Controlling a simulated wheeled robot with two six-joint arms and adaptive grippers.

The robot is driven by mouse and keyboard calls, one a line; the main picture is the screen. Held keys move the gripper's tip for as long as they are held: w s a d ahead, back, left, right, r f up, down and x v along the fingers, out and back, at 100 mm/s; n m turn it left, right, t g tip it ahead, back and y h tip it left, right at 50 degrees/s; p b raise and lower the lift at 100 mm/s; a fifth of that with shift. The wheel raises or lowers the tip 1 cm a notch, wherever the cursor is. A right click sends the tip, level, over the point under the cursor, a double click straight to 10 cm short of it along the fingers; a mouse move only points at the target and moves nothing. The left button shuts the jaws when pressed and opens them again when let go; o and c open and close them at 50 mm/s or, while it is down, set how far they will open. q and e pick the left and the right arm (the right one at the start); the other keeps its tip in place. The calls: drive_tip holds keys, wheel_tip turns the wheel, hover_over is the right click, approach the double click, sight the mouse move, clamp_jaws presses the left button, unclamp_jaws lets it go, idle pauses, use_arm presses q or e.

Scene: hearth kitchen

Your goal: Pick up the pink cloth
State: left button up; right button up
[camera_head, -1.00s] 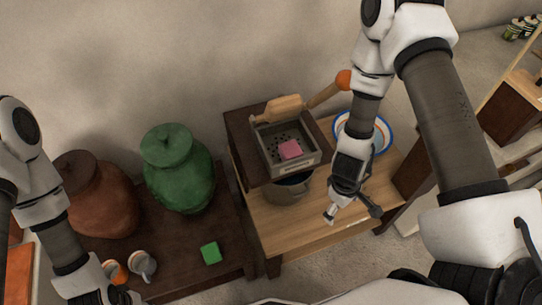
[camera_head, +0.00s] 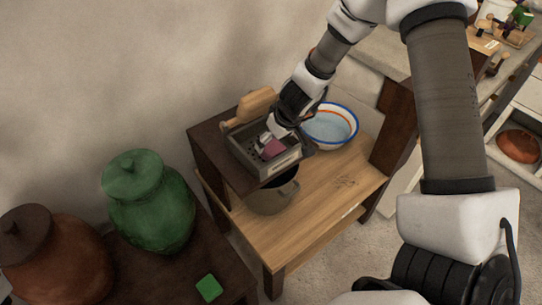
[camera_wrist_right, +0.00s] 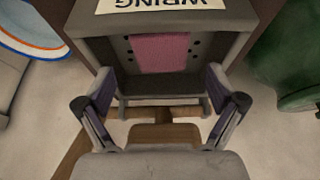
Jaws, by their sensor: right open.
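The pink cloth (camera_head: 274,149) lies in a grey box with a holed floor (camera_head: 283,167). In the right wrist view the cloth (camera_wrist_right: 160,52) is a flat pink rectangle with dark holes on both sides of it. My right gripper (camera_head: 264,143) is at the box, over the cloth, and hides part of it in the head view. In the right wrist view its fingers (camera_wrist_right: 160,88) are spread wide with nothing between them, and the cloth is beyond them. My left gripper is not in view.
The box, labelled "WRING" (camera_wrist_right: 163,4), stands on a dark raised shelf (camera_head: 207,150). A wooden handle (camera_head: 256,104) is behind it. A pot (camera_head: 268,200) is below, and a white bowl with blue rim (camera_head: 335,126) is close right. Green jar (camera_head: 150,205) stands left.

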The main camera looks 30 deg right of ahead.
sight(272, 145)
drive_tip(key=b+x, duration=0.3)
drive_tip(key=x, duration=0.1)
drive_tip(key=shift+a+f, duration=0.1)
drive_tip(key=shift+f, duration=0.35)
drive_tip(key=shift+w+f, duration=0.1)
drive_tip(key=c, duration=1.4)
wheel_tip(272, 145, up, 8)
drive_tip(key=p, duration=0.8)
drive_tip(key=shift+f, duration=0.15)
drive_tip(key=s+b, duration=0.1)
drive_tip(key=s, duration=0.1)
drive_tip(key=shift+s+f+b, duration=0.35)
drive_tip(key=shift+f+b, duration=0.05)
drive_tip(key=shift+s+d+r+p, duration=0.15)
drive_tip(key=shift+s+p, duration=1.1)
drive_tip(key=shift+s, duration=1.3)
drive_tip(key=shift+s+d+p, duration=0.3)
drive_tip(key=shift+s+p, duration=0.95)
drive_tip(key=shift+s, duration=1.3)
drive_tip(key=shift+s+d+r+p, duration=0.15)
drive_tip(key=shift+s+p, duration=1.1)
drive_tip(key=shift+s, duration=1.3)
